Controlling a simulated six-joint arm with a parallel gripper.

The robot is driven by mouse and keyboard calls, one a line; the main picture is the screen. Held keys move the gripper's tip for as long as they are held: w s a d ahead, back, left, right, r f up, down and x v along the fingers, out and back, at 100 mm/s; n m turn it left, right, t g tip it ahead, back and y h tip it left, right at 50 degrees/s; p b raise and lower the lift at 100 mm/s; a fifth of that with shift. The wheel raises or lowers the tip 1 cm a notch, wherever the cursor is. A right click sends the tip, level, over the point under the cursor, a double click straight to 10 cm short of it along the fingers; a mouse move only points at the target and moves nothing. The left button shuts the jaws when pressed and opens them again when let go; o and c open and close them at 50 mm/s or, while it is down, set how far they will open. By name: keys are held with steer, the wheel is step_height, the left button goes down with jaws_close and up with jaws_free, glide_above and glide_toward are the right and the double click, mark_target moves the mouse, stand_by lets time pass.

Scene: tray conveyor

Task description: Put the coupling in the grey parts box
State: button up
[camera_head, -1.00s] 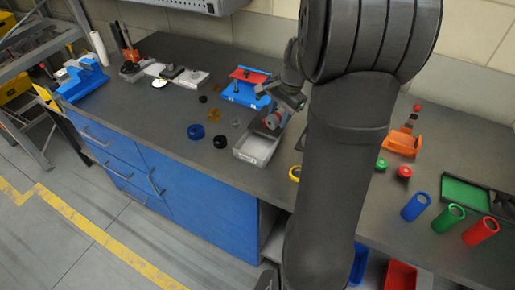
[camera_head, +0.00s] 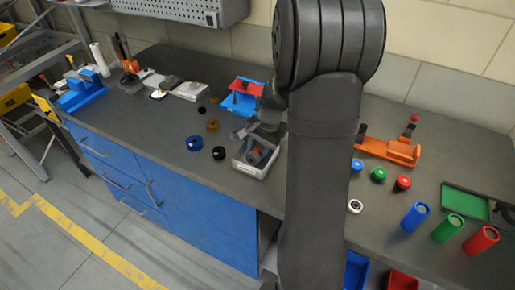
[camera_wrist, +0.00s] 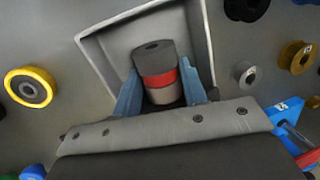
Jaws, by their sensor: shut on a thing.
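The coupling, a grey cylinder with a red band (camera_wrist: 158,76), is between the two blue-grey fingers of my gripper (camera_wrist: 160,90) in the wrist view. My gripper is shut on it. The grey parts box (camera_wrist: 97,55) lies behind and around the coupling in that view. In the head view my gripper (camera_head: 257,152) reaches down into the mouth of the box (camera_head: 240,166), with the coupling partly hidden by the fingers. I cannot tell whether the coupling touches the box floor.
Blue (camera_head: 194,143) and black (camera_head: 219,153) rollers lie left of the box. A blue fixture with a red top (camera_head: 240,100) stands behind it. A white-rimmed roller (camera_head: 355,206) and an orange fixture (camera_head: 392,150) are to the right. The counter's front edge is close to the box.

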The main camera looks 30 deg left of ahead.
mark_target(255, 149)
steer(key=shift+f, duration=0.15)
steer(key=o, duration=0.8)
steer(key=v, duration=1.2)
steer(key=shift+a, duration=0.1)
steer(key=x, duration=1.2)
steer(key=shift+f, duration=0.15)
steer(key=v, duration=0.3)
steer(key=shift+s+a, duration=0.15)
steer(key=shift+a, duration=0.05)
steer(key=shift+a+r, duration=0.1)
steer(key=shift+r, duration=0.8)
